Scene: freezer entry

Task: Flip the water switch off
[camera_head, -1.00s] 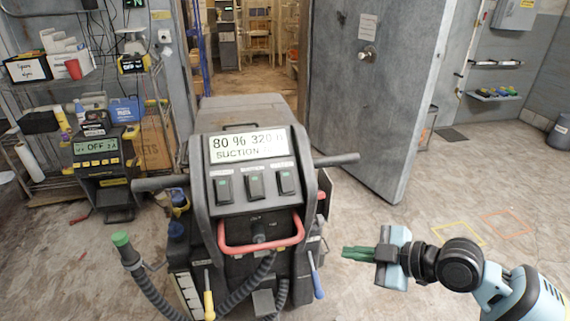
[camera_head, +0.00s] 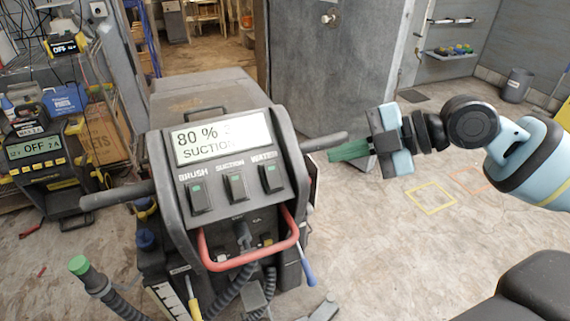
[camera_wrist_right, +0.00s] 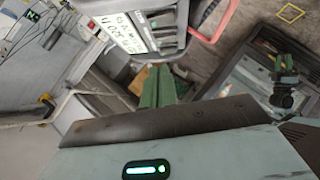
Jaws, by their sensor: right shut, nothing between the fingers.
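The water switch (camera_head: 271,178) is the rightmost of three dark rocker switches on the floor machine's sloping panel. It carries a small green light and the label "WATER" above it. The suction switch (camera_head: 235,187) and the brush switch (camera_head: 199,198) sit to its left, also with green marks. The display (camera_head: 221,138) above reads "80 %" and "SUCTION". My right gripper (camera_head: 332,155) has green fingers, shut and empty, pointing left beside the machine's right handle, to the right of the water switch and apart from it. In the right wrist view, its fingers (camera_wrist_right: 158,88) point toward the panel.
The right handlebar (camera_head: 325,142) sticks out between panel and gripper. A red loop handle (camera_head: 250,262) sits below the switches. A grey door (camera_head: 340,75) stands open behind. A black charger (camera_head: 45,170) is at the left.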

